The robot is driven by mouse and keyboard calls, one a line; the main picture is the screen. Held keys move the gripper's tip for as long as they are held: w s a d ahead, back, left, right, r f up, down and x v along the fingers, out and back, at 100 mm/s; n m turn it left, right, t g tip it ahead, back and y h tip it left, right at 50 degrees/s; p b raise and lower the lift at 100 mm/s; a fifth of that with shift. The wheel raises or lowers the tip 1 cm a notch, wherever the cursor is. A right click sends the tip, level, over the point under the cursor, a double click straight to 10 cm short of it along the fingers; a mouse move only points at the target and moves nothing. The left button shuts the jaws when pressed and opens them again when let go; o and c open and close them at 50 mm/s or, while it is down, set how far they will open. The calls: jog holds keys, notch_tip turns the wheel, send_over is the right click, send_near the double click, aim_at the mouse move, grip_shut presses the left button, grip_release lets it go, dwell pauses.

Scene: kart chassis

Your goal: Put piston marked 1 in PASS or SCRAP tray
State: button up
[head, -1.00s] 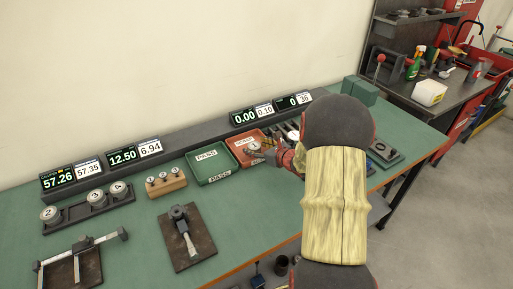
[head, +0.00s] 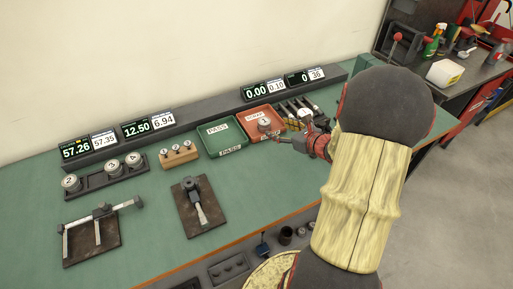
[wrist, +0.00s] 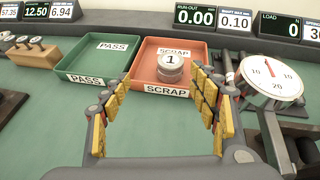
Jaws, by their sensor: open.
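The piston marked 1 (wrist: 170,67) stands upright in the red SCRAP tray (wrist: 147,76), toward its front right in the wrist view. In the head view the piston (head: 264,124) also shows inside the SCRAP tray (head: 253,114). The green PASS tray (wrist: 75,72) is empty, just left of the SCRAP tray. It also shows in the head view (head: 205,143). My gripper (wrist: 165,98) is open and empty, its fingers spread in front of the SCRAP tray, apart from the piston. The gripper (head: 287,142) is small in the head view.
A dial gauge (wrist: 271,79) stands close to the right of my gripper. A rack with several other pistons (head: 105,176), a caliper stand (head: 95,230) and a wooden pin block (head: 178,154) are on the left of the green bench. Display screens line the back.

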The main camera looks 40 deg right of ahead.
jog(key=w+a+r+n+g+y, duration=0.1)
jog(key=w+a+r+n+y, duration=0.2)
jog(key=a, duration=0.5)
jog(key=a+r+n+g+y, duration=0.1)
jog(key=a+r+n+y, duration=0.15)
jog(key=a+n, duration=0.45)
jog(key=s+a+r+n+g+y, duration=0.1)
jog(key=s+a+r+n+g, duration=0.15)
jog(key=a+n, duration=0.4)
jog(key=s+a+r+n+g, duration=0.2)
jog(key=s+a+n, duration=0.15)
jog(key=a, duration=0.65)
jog(key=s+a+r+n+h, duration=0.1)
jog(key=s+r+n+h, duration=0.1)
jog(key=s+n, duration=0.5)
jog(key=s+a+r+n+g+h, duration=0.1)
jog(key=s+a+r+n+h, duration=0.1)
jog(key=s+n, duration=0.5)
jog(key=shift+r+n+h, duration=0.85)
jog(key=shift+n, duration=0.25)
jog(key=shift+w+a, duration=0.1)
